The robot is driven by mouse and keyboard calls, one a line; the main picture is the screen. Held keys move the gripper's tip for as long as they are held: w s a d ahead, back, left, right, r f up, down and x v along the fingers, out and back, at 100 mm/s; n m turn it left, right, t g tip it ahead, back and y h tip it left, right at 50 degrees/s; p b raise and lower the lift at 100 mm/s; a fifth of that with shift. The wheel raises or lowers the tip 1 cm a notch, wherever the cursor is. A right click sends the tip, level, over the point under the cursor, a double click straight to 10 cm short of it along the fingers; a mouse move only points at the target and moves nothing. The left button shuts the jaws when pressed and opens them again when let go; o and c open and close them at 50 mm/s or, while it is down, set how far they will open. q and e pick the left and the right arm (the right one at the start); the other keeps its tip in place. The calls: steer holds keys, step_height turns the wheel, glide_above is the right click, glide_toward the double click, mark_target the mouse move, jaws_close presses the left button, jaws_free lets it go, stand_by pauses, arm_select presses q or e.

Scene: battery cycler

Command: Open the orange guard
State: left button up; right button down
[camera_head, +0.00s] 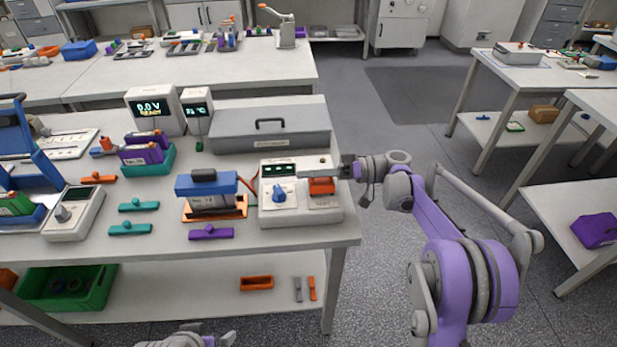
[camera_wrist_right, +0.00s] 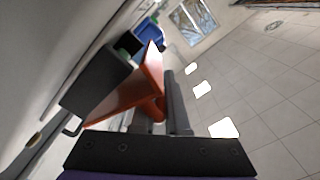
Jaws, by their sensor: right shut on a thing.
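The orange guard (camera_head: 321,186) is on the right part of a pale grey tester with a blue knob (camera_head: 279,194), at the right end of the bench. In the right wrist view the orange guard (camera_wrist_right: 148,78) shows as a bent orange plate reaching in between the dark fingers. My right gripper (camera_head: 344,168) comes in from the right at the tester's edge and is shut on the guard; its fingers partly hide the contact. My left gripper (camera_head: 222,340) shows only in part at the bottom edge, away from the tester; its jaw opening is unclear.
A blue-topped battery fixture (camera_head: 206,184) stands left of the tester. A grey lidded case (camera_head: 270,124) lies behind it. A purple clip (camera_head: 211,232) lies in front. The floor right of the bench is clear up to the other tables.

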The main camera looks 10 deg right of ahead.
steer(key=w+m, duration=0.1)
steer(key=m, duration=0.1)
steer(key=w+r+m, duration=0.1)
steer(key=m, duration=0.1)
steer(key=shift+r+m, duration=0.2)
steer(key=shift+m, duration=0.1)
steer(key=w+m, duration=0.1)
steer(key=m, duration=0.1)
steer(key=w+m, duration=0.1)
steer(key=m, duration=0.1)
steer(key=shift+w+r+m, duration=0.1)
steer(key=shift+r+m, duration=0.1)
steer(key=shift+m, duration=0.1)
steer(key=w+m, duration=0.1)
steer(key=m, duration=0.1)
steer(key=w+m, duration=0.1)
steer(key=m, duration=0.1)
steer(key=shift+w+f+m, duration=0.1)
steer(key=shift+f+m, duration=0.1)
steer(key=shift+m, duration=0.1)
steer(key=shift+w+f+m, duration=0.35)
steer(key=shift+w+m, duration=0.15)
steer(key=shift+m, duration=0.7)
steer(key=shift+w+f+m, duration=0.35)
steer(key=shift+w+m, duration=0.15)
steer(key=shift+m, duration=0.7)
